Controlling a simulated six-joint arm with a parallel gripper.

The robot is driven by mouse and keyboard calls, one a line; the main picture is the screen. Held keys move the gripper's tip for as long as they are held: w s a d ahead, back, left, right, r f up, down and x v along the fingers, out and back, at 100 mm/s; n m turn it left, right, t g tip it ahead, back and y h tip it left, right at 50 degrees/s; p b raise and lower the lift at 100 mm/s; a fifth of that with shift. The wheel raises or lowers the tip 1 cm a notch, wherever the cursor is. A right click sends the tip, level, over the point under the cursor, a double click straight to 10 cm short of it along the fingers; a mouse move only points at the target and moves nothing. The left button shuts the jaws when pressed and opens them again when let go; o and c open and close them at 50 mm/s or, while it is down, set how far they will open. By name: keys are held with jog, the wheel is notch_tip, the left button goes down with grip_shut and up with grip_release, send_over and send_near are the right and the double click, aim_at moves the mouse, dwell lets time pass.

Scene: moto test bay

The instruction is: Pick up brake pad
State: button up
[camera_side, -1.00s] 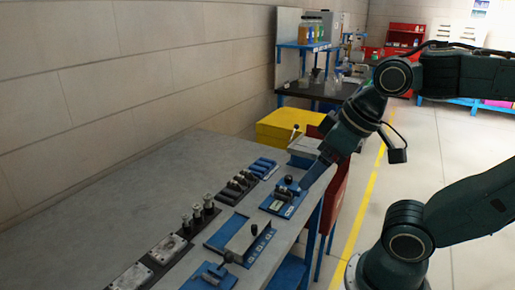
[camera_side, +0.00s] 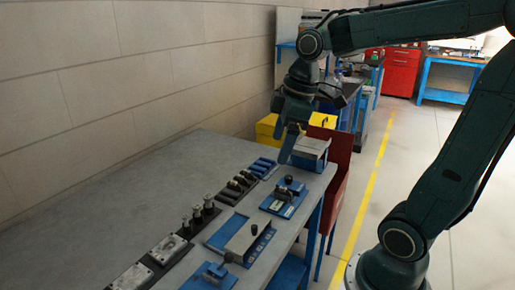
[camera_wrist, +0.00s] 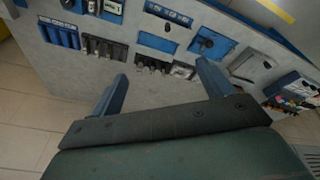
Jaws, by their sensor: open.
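No part shows clearly as the brake pad. Small grey pieces stand in a dark holder (camera_side: 238,187) on the bench, and this holder also shows in the wrist view (camera_wrist: 105,50); I cannot tell whether they are brake pads. My gripper (camera_side: 288,148) points down above the far end of the bench, beyond that holder and apart from it. In the wrist view my gripper (camera_wrist: 163,82) has its two blue fingers wide apart with nothing between them.
Blue cylinders (camera_side: 263,167) lie beyond the dark holder. Upright metal parts (camera_side: 197,217), silver plates (camera_side: 168,249), a blue tray (camera_side: 228,232) and a blue fixture (camera_side: 284,197) share the grey bench (camera_side: 90,215). Its left side is clear. A yellow box (camera_side: 266,128) stands behind.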

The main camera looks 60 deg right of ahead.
jog(key=w+d+f+n+g+y, duration=0.1)
jog(key=w+d+f+n, duration=0.15)
jog(key=w+d, duration=0.3)
jog(key=n+g+y, duration=0.2)
jog(key=n+y, duration=0.1)
jog(key=n, duration=0.6)
send_near(283, 188)
jog(key=v, duration=0.4)
jog(key=shift+f, duration=0.15)
jog(key=shift+f, duration=0.1)
jog(key=shift+x, duration=4.2)
jog(key=shift+x, duration=2.6)
jog(key=shift+d, duration=0.1)
